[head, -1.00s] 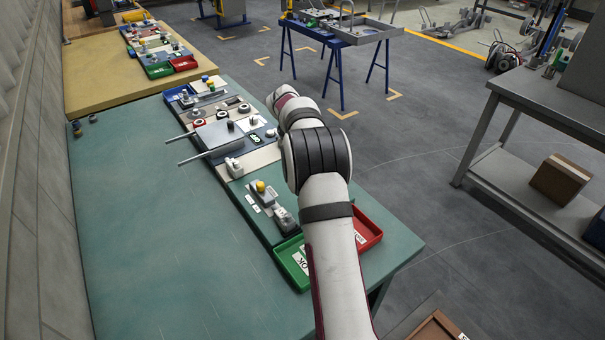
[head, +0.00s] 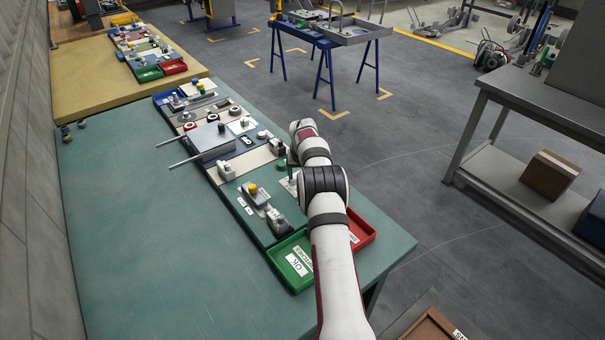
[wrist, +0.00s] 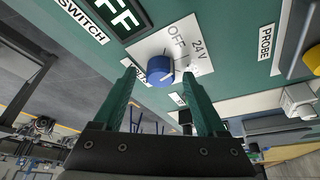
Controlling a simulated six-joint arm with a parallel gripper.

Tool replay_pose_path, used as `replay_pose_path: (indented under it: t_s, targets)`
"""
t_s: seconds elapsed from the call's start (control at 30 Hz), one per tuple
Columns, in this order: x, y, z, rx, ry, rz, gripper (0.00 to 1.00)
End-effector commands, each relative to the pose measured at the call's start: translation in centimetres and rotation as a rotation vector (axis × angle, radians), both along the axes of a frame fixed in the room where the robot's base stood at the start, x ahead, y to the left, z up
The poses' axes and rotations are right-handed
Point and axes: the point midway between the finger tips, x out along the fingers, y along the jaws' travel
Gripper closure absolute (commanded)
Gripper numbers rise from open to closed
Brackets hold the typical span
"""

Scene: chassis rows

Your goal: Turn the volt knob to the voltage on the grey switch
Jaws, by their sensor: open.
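The volt knob (wrist: 160,70) is a blue round knob in the wrist view, on a white plate (wrist: 185,40) printed OFF and 24V. Other print on the plate is partly covered by a finger. My gripper (wrist: 160,76) is open, with one green finger to each side of the knob in the picture. I cannot tell whether the fingertips reach down around it; no contact shows. The knob's pointer is too small to read. In the head view my gripper (head: 291,168) is low over the panel's right side, partly hidden by my arm. I cannot identify the grey switch surely.
A dark sign (wrist: 122,16) with light letters FF and a SWITCH label (wrist: 82,20) lie beside the knob plate. A PROBE label (wrist: 265,43) and a yellow button (wrist: 312,60) are to the right. Green (head: 272,254) and red (head: 368,238) trays stand in front.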

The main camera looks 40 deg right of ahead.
Motion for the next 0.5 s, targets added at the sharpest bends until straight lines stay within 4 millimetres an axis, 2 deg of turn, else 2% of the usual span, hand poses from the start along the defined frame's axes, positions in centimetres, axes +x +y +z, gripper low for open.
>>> replay_pose_path:
  t_s: [0.2, 0.5]
  targets:
    - [0.00, 0.00, -0.02, 0.000, 0.000, 0.001, 0.28]
    - [-0.01, 0.01, 0.01, 0.000, 0.000, 0.001, 0.82]
